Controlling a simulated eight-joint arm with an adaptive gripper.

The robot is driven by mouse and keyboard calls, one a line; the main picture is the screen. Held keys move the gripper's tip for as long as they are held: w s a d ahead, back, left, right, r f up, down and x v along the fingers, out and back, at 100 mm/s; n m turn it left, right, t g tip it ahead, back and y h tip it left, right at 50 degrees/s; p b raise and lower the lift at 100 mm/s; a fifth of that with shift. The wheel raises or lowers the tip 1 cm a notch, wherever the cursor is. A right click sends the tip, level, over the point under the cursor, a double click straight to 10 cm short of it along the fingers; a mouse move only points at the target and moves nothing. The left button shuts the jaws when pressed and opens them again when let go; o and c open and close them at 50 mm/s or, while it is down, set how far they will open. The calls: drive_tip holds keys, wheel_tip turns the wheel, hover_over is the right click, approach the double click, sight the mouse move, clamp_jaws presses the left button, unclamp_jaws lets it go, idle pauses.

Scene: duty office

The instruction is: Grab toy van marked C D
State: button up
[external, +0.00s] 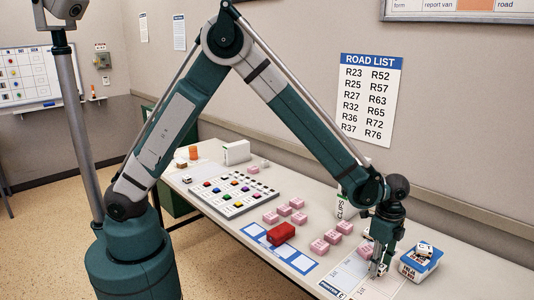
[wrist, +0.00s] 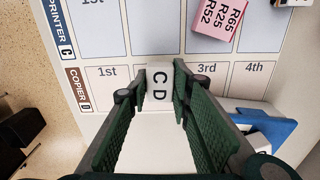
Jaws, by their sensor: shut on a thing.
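The toy van marked C D (wrist: 159,84) shows its white top with black letters in the wrist view. My gripper (wrist: 156,94) is shut on it, with one green finger on each side. The van's lower part is hidden. It is over the COPIER D sheet (wrist: 107,100), around the 2nd column, and I cannot tell if it touches the sheet. In the external view my gripper (external: 378,269) points down at the right part of the table, and the van is hardly visible between the fingers.
A blue and white box (external: 418,265) stands close to the right of my gripper, with a small van on top. Several pink blocks (external: 319,246), a red object (external: 281,233) and a gridded board (external: 234,193) lie to the left. A white CLIPS container (external: 343,207) stands behind.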

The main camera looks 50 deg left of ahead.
wheel_tip(320, 180, up, 8)
drive_tip(key=shift+f+p, duration=0.25)
drive_tip(key=shift+p, duration=0.15)
drive_tip(key=shift+a, duration=0.1)
idle(0.5)
